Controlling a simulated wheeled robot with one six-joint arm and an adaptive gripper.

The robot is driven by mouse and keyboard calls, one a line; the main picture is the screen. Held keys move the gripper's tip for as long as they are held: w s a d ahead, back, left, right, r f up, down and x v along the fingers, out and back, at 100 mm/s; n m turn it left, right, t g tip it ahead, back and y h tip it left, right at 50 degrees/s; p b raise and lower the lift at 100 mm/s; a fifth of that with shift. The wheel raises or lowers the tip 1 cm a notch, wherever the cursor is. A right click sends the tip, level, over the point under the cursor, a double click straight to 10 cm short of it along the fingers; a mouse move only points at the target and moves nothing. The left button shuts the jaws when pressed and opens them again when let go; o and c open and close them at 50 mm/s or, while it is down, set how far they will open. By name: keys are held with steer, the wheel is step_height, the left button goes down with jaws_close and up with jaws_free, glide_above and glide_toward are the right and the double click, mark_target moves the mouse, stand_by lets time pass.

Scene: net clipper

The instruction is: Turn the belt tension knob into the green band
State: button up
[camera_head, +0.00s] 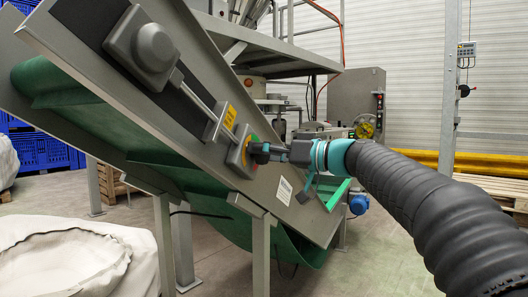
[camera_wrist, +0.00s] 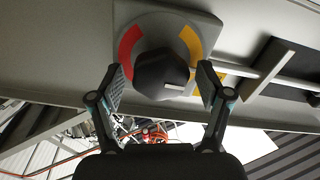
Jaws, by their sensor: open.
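The dark belt tension knob (camera_wrist: 160,74) sits on a square grey plate (camera_wrist: 207,27) on the side of the inclined conveyor. A red band (camera_wrist: 129,45) shows left of the knob and a yellow band (camera_wrist: 190,42) right of it in the wrist view. A pale mark (camera_wrist: 174,87) shows on the knob's lower right. I cannot make out a green band in the wrist view. My gripper (camera_wrist: 161,78) is open, with one finger on each side of the knob; I cannot tell whether they touch it. In the head view, my gripper (camera_head: 264,151) reaches the plate from the right.
A rod (camera_head: 194,94) runs along the conveyor frame (camera_head: 100,87) from a grey housing (camera_head: 145,45) to near the plate. A yellow label (camera_head: 230,117) is beside it. A pale sack (camera_head: 72,258) stands at the lower left. Open floor shows at the lower right of the conveyor.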

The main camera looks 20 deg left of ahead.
steer(key=c, duration=1.2)
steer(key=shift+o, duration=0.2)
steer(key=shift+m, duration=0.4)
steer(key=m, duration=0.3)
steer(key=shift+m, duration=0.3)
steer(key=m+p, duration=0.1)
steer(key=m, duration=0.3)
steer(key=shift+w+m, duration=0.15)
steer(key=shift+m, duration=0.15)
steer(key=m+p, duration=0.2)
steer(key=m, duration=0.2)
steer(key=shift+f+m+p, duration=0.15)
steer(key=shift+m+p, duration=0.45)
steer(key=shift+m, duration=0.5)
steer(key=shift+f+m+p, duration=0.1)
steer(key=shift+m+p, duration=0.5)
steer(key=shift+m, duration=0.5)
